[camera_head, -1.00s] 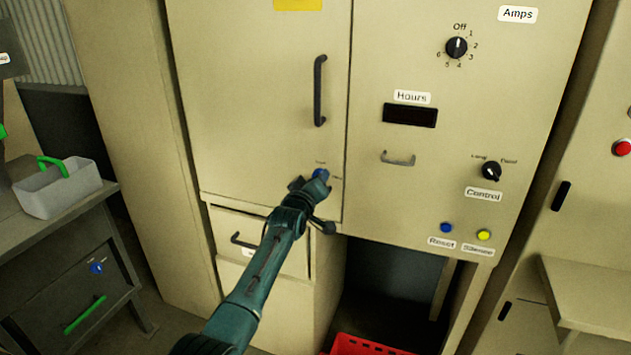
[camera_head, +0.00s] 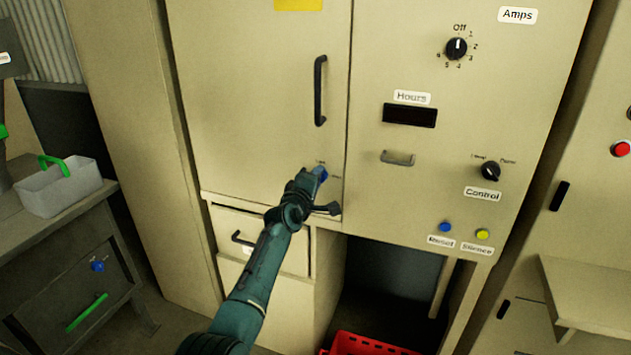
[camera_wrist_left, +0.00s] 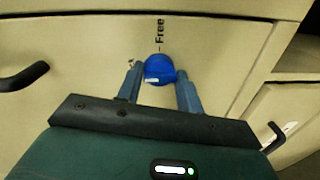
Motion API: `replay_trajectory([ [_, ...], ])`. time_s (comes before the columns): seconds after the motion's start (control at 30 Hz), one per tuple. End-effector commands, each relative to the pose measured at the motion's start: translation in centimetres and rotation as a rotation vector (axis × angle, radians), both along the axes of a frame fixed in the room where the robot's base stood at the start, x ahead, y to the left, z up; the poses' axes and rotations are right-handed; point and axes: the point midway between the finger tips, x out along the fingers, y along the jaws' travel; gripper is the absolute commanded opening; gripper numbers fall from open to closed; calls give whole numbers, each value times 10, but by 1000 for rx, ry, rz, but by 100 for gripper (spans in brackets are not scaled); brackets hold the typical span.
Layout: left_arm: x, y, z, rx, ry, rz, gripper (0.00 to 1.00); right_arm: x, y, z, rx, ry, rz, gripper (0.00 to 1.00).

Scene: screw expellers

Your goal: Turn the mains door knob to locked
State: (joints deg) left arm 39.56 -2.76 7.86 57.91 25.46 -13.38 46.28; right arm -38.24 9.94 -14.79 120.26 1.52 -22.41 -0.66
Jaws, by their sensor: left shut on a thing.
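The blue mains door knob (camera_head: 320,173) sits low on the right side of the beige cabinet door (camera_head: 260,110), below the black door handle (camera_head: 320,90). In the left wrist view the round knob (camera_wrist_left: 159,69) shows a small white mark, and the word "Free" is printed beside it. My left gripper (camera_head: 313,178) is at the knob, with its two fingers on either side, shut on it; it also shows in the left wrist view (camera_wrist_left: 160,82). The fingers and wrist hide part of the knob and its lettering in the head view. My right gripper is not in view.
The panel to the right carries the Amps dial (camera_head: 456,48), the Control dial (camera_head: 491,171), and blue and yellow buttons. A red crate (camera_head: 365,344) is in the opening below. A grey bin (camera_head: 58,188) stands on the left bench.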

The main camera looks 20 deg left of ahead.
Motion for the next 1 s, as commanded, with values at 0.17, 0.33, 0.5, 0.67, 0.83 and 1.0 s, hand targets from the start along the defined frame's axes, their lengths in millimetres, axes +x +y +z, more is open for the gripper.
replay_trajectory([
  [0.17, 1, -2, 3, -17, -3, -3, 0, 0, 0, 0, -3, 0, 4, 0],
  [0.33, 1, -2, 3, -20, -3, -3, 0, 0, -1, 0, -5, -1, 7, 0],
  [0.5, 1, -2, 3, -20, -3, -3, 38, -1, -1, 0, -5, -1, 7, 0],
  [0.67, 1, -1, 3, -18, -4, -2, 51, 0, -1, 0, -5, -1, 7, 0],
  [0.83, 0, -1, 2, -17, -2, 0, 57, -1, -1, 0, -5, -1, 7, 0],
  [1.0, -1, 0, 2, -16, 0, 0, 57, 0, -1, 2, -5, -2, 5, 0],
])
